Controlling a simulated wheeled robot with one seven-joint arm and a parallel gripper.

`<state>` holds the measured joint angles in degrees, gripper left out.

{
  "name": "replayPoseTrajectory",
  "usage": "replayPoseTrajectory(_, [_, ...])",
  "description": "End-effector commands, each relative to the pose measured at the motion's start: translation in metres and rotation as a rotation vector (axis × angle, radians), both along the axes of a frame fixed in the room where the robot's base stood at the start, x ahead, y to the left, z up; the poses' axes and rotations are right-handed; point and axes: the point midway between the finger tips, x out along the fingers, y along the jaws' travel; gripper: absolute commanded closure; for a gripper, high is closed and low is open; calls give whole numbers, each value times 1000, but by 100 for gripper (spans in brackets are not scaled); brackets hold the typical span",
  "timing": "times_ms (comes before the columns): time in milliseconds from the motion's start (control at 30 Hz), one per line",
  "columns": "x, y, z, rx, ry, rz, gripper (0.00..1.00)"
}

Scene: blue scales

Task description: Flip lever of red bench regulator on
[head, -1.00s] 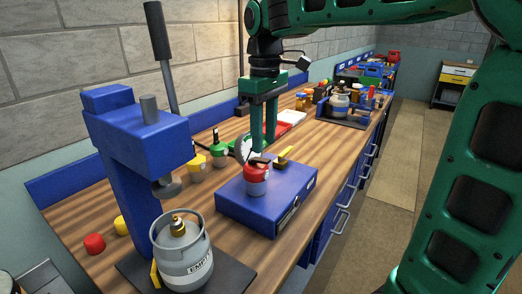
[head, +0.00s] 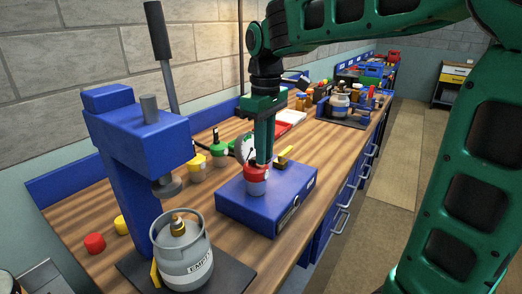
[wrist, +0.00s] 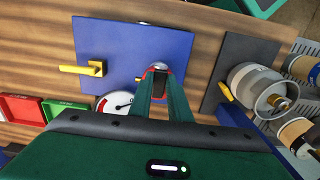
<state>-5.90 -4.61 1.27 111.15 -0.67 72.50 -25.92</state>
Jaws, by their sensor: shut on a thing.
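The red bench regulator (head: 256,182) stands on a blue box (head: 290,190) on the wooden bench, with a round white gauge (head: 244,148) on its far-left side. My gripper (head: 263,162) points down at the regulator's top, its green fingers shut on the lever there. The fingers cover most of the lever, so its angle cannot be told. In the wrist view my gripper (wrist: 158,82) reaches to the regulator's top, where a little of the red regulator (wrist: 160,66) shows beyond the fingertips. The gauge (wrist: 116,103) lies just left of the fingers.
A yellow handle (head: 284,155) sits on the box, right of the regulator. A tall blue press (head: 140,140) and a grey cylinder (head: 183,255) marked EMPTY stand in front at left.

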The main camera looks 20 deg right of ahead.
Motion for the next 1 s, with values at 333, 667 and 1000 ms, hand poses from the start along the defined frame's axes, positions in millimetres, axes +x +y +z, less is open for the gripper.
replayPoseTrajectory(333, [-8,-6,-10,122,-183,-4,100])
replayPoseTrajectory(667, [-10,-7,-16,185,-274,-4,100])
replayPoseTrajectory(1000, [-10,-6,-16,184,-273,-3,64])
